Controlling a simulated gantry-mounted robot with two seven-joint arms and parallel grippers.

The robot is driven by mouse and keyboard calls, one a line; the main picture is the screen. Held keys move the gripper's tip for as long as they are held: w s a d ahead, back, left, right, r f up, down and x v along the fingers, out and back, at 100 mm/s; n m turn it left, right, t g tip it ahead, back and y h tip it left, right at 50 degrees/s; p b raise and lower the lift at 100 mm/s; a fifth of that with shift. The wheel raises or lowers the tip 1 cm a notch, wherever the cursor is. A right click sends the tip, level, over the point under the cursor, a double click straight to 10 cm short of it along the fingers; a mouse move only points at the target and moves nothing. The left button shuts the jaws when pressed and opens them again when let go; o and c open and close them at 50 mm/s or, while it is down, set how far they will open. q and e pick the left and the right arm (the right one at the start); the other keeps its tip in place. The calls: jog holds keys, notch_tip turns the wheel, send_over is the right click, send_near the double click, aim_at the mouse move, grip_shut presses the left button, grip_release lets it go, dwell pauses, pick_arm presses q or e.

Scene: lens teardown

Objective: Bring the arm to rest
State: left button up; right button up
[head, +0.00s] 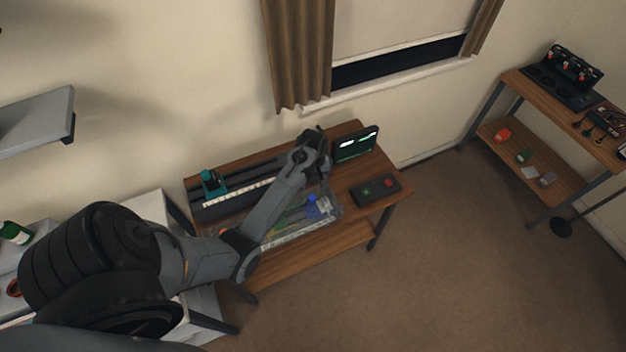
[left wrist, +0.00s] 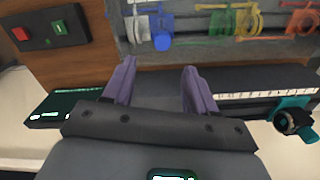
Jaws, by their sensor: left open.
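My left arm reaches in from the left in the head view, over the wooden workbench (head: 392,204). My left gripper (head: 314,150) is above the back of the bench, near the small screen; its fingers are hard to make out there. In the left wrist view the two purple-grey fingers of my left gripper (left wrist: 158,68) stand apart with nothing between them. The black rail unit (left wrist: 240,82) with its white scale lies beneath them. My right gripper is in neither view.
A teal carriage (head: 212,183) sits on the rail. A clear tray (head: 335,214) holds coloured parts, blue, green and orange among them. The screen (head: 356,145) and the button box (head: 375,189) stand at the right. A second bench (head: 518,83) is far right, with open floor between.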

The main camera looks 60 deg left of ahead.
pick_arm(q)
jog(key=s+d+f+m+g+p, duration=0.1)
jog(key=s+f, duration=0.2)
jog(key=s, duration=0.3)
jog(key=s+d+f+g+p, duration=0.1)
jog(key=s+d+f, duration=0.1)
jog(key=s, duration=0.4)
jog(key=s+d+r+m+y+p, duration=0.2)
jog(key=s+d+r+m, duration=0.1)
jog(key=s+d, duration=0.25)
jog(key=d+r+m+t+h+p, duration=0.1)
jog(key=d+r+m+t, duration=0.4)
jog(key=d+r+m, duration=0.6)
jog(key=d+r+h, duration=0.1)
jog(key=d+r, duration=0.6)
jog(key=d, duration=0.1)
jog(key=shift+m+t, duration=0.3)
